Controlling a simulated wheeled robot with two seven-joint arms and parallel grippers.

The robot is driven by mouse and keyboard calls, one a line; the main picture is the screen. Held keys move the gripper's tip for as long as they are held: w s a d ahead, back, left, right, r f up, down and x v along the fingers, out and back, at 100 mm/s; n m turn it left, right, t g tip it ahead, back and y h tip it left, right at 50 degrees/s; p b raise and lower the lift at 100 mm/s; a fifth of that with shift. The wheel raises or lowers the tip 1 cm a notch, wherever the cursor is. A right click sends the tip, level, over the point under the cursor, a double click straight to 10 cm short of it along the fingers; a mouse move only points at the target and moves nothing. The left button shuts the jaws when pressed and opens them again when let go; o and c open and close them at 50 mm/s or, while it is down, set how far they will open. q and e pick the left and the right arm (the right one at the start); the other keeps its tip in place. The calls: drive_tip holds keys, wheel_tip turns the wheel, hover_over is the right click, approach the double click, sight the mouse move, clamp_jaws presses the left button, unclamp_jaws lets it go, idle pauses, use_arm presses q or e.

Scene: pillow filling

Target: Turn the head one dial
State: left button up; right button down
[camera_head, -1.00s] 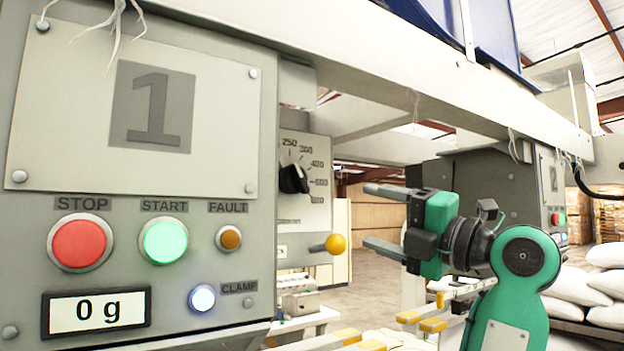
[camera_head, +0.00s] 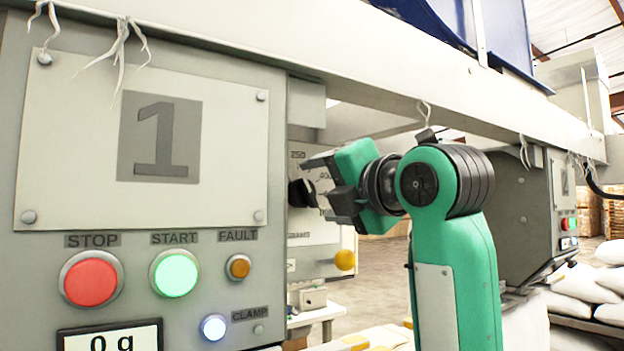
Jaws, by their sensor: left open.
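Part of the scale's numbers is hidden behind my gripper. My left gripper (camera_head: 318,185), green and black, is open with its fingers pointing left toward the knob. Its fingertips are at or very close to the knob; I cannot tell whether they touch it or sit on both sides of it. My right gripper is not in view.
The front panel (camera_head: 70,180) holds a red STOP button (camera_head: 90,279), a lit green START button (camera_head: 174,273), an amber FAULT lamp (camera_head: 238,267) and a lit CLAMP lamp (camera_head: 214,327). A yellow ball knob (camera_head: 345,260) sits below the scale. White sacks (camera_head: 585,290) lie at right.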

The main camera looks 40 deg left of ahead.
sight(312, 190)
use_arm(q)
drive_tip(key=p+x, duration=0.1)
drive_tip(key=x, duration=0.3)
drive_tip(key=c, duration=1)
